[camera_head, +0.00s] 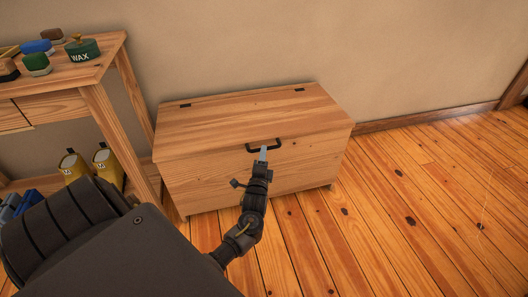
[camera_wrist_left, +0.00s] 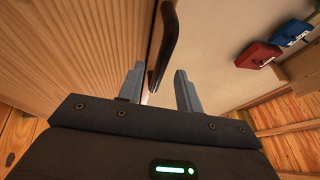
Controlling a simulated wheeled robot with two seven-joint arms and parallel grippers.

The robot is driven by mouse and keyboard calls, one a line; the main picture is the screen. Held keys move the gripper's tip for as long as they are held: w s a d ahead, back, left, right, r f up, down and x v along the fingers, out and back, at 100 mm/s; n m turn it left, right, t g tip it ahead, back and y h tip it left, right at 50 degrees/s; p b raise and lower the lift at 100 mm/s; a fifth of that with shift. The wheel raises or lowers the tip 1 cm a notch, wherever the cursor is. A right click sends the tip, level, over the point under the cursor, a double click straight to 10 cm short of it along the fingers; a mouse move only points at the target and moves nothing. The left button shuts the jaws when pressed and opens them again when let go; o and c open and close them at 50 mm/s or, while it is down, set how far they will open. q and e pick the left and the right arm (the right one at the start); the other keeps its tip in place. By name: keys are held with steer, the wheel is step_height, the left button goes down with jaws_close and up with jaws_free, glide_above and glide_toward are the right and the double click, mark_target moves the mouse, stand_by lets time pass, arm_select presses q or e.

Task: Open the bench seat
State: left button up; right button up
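The bench seat (camera_head: 255,117) is a pine chest against the wall, its lid lying flat and closed. Two dark hinges show along the lid's back edge. A black bar handle (camera_head: 264,145) is at the lid's front edge; it also shows in the left wrist view (camera_wrist_left: 167,40). My left gripper (camera_head: 263,153) is at the handle, in front of the bench. In the left wrist view its two grey fingers (camera_wrist_left: 159,76) are apart, with the handle's lower end between them. I see no finger closed on the handle. My right gripper is out of view.
A pine shelf table (camera_head: 95,80) stands close to the bench's left side. It holds brushes, a green wax tin (camera_head: 82,49) and yellow containers (camera_head: 106,163) below. The plank floor (camera_head: 420,190) to the right and in front is clear. The wall is behind.

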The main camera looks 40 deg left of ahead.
arm_select(q)
steer(key=shift+b+x, duration=0.35)
steer(key=shift+x, duration=1.45)
jaws_close()
